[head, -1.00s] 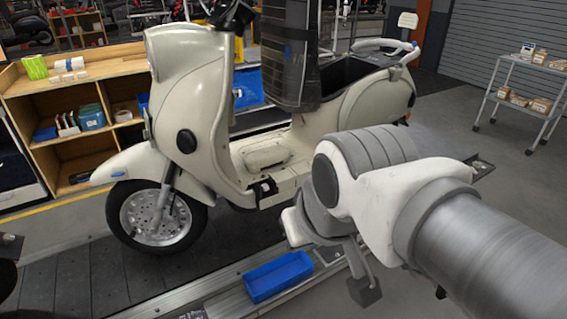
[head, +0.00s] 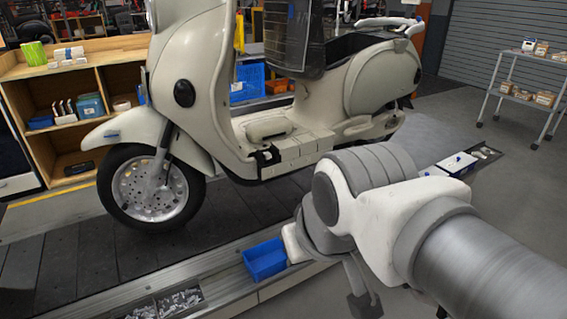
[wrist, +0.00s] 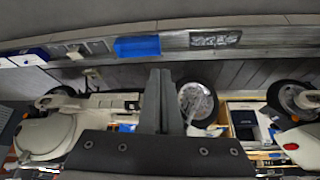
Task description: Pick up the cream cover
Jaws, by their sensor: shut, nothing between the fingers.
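A cream scooter (head: 205,90) stands on the slatted conveyor. A small rounded cream piece (head: 268,124) lies on its footboard; I cannot tell for sure whether this is the cream cover. My gripper (head: 362,302) shows only partly in the head view, low at right of centre, partly hidden by my wrist. It is in front of the conveyor's near edge and apart from the scooter. In the wrist view my gripper (wrist: 161,75) has its fingers together, with nothing held. The scooter lies beyond them there, partly hidden behind the gripper.
A blue bin (head: 265,259) and trays of small metal parts (head: 182,301) line the conveyor's near edge. A white and blue box (head: 456,163) sits farther right along it. A wooden shelf (head: 60,72) stands behind, and a grey trolley (head: 523,75) at right.

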